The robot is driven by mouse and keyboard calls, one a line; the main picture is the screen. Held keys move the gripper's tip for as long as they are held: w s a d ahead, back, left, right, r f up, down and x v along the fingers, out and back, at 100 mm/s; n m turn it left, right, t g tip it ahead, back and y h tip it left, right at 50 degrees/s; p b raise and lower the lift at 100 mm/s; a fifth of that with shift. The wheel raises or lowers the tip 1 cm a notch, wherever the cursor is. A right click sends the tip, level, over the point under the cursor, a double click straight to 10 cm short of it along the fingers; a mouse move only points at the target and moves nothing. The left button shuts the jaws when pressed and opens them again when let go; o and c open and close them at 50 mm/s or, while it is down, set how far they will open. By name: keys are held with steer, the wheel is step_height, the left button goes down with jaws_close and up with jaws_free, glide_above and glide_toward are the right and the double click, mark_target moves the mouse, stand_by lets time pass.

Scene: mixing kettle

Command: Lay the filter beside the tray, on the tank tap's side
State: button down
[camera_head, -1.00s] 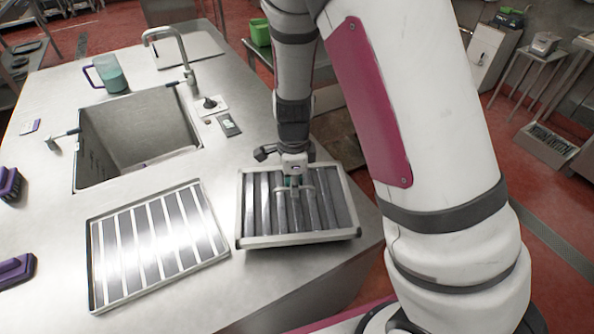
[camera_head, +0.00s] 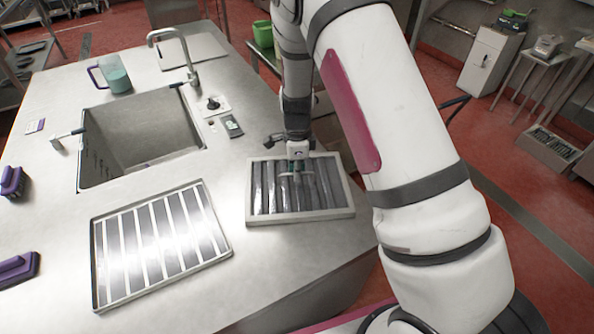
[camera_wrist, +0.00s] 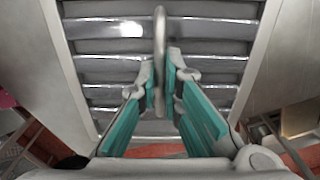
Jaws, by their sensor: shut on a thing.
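The filter (camera_head: 302,216) is a grey-framed panel with dark slats, at the right part of the steel counter, to the right of the tray. My gripper (camera_head: 296,176) is above its middle, shut on its handle. In the wrist view, the teal fingers (camera_wrist: 160,85) close on the upright handle loop (camera_wrist: 159,40) over the slats (camera_wrist: 108,46). The filter looks nearly level and close to the counter; I cannot tell whether it touches. The tray (camera_head: 160,290) is flat, thin-rimmed and striped, left of the filter with a gap between. A tall tap (camera_head: 175,50) stands behind the sink.
A small dark device (camera_head: 232,127) lies behind the filter. Purple items (camera_head: 15,268) lie at left. The counter's right edge is near the filter.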

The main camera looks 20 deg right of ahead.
steer(key=shift+w+f, duration=0.1)
steer(key=c, duration=1.8)
jaws_free()
steer(key=shift+o, duration=0.2)
steer(key=s+r+n+t+y, duration=0.1)
steer(key=s+r+n, duration=0.2)
steer(key=r, duration=0.8)
steer(key=s+r+n, duration=0.2)
steer(key=s+r, duration=0.1)
steer(key=r, duration=0.9)
steer(key=s+r+n+t, duration=0.1)
steer(key=s+r+n, duration=0.2)
steer(key=s+n, duration=0.2)
steer(key=s+d+r+n+t, duration=0.1)
steer(key=s+r+n, duration=0.3)
steer(key=s, duration=0.6)
steer(key=s+r+n+t+h, duration=0.1)
steer(key=s+r+n+t, duration=0.1)
steer(key=s+r+n, duration=0.2)
steer(key=shift+s+d+n+b, duration=0.35)
steer(key=shift+s+n, duration=0.75)
steer(key=shift+s, duration=0.7)
